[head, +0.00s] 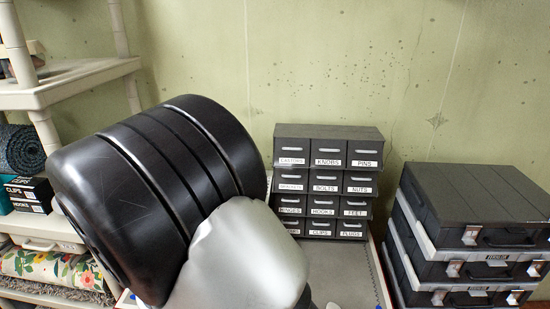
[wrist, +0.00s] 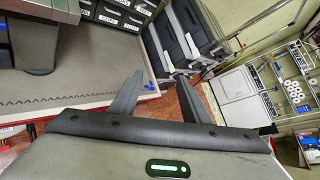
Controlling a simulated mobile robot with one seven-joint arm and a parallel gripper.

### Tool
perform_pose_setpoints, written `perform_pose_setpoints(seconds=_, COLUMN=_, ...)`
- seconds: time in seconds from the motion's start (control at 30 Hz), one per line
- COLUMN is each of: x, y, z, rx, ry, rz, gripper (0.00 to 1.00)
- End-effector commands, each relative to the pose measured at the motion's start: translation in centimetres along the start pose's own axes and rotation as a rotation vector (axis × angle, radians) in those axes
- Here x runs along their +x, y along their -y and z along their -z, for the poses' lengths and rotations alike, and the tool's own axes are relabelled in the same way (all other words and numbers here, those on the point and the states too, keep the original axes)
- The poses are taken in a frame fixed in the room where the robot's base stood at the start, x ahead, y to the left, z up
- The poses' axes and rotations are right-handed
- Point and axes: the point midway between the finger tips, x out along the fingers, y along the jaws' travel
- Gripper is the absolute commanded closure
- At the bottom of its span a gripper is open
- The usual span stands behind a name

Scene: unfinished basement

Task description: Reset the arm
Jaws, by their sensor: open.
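My arm fills the left and middle of the head view, with a black rounded link and a light grey link in front of the drawer cabinet. My gripper (wrist: 160,74) shows in the wrist view, its two dark fingers spread apart with nothing between them. Beyond the fingers are the edge of a grey-topped bench (wrist: 90,84) and the reddish floor. The fingers are not visible in the head view.
A dark drawer cabinet (head: 327,133) with labelled drawers stands on the bench (head: 338,270). Stacked black cases (head: 480,205) stand at right. A cream shelf unit (head: 70,85) is at left. Small blue items (wrist: 152,86) lie near the bench corner.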

Motion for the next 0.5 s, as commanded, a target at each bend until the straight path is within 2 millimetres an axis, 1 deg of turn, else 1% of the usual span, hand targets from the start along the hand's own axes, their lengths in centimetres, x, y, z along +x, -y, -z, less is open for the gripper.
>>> perform_pose_setpoints(seconds=0.03, x=0.9, y=2.8, z=-0.6, rx=0.175, ry=-0.120, rz=0.018, gripper=0.57)
perform_pose_setpoints(seconds=0.07, x=1.3, y=4.1, z=-0.6, rx=0.276, ry=-0.185, rz=0.029, gripper=0.57)
perform_pose_setpoints(seconds=0.1, x=1.6, y=5.8, z=-0.6, rx=0.410, ry=-0.268, rz=0.049, gripper=0.57)
perform_pose_setpoints(seconds=0.17, x=1.9, y=8.2, z=-0.5, rx=0.616, ry=-0.386, rz=0.082, gripper=0.57)
perform_pose_setpoints(seconds=0.2, x=1.9, y=9.8, z=-0.4, rx=0.754, ry=-0.463, rz=0.107, gripper=0.57)
perform_pose_setpoints(seconds=0.27, x=1.8, y=11.9, z=-0.4, rx=0.962, ry=-0.569, rz=0.147, gripper=0.57)
perform_pose_setpoints(seconds=0.3, x=1.6, y=13.2, z=-0.4, rx=1.104, ry=-0.638, rz=0.175, gripper=0.57)
perform_pose_setpoints(seconds=0.33, x=1.5, y=14.2, z=-0.4, rx=1.208, ry=-0.686, rz=0.199, gripper=0.57)
perform_pose_setpoints(seconds=0.37, x=1.2, y=15.1, z=-0.4, rx=1.313, ry=-0.733, rz=0.220, gripper=0.57)
perform_pose_setpoints(seconds=0.4, x=0.9, y=16.3, z=-0.5, rx=1.454, ry=-0.794, rz=0.252, gripper=0.57)
perform_pose_setpoints(seconds=0.47, x=0.2, y=17.9, z=-0.8, rx=1.667, ry=-0.881, rz=0.298, gripper=0.57)
perform_pose_setpoints(seconds=0.5, x=-0.2, y=19.0, z=-1.1, rx=1.807, ry=-0.935, rz=0.328, gripper=0.57)
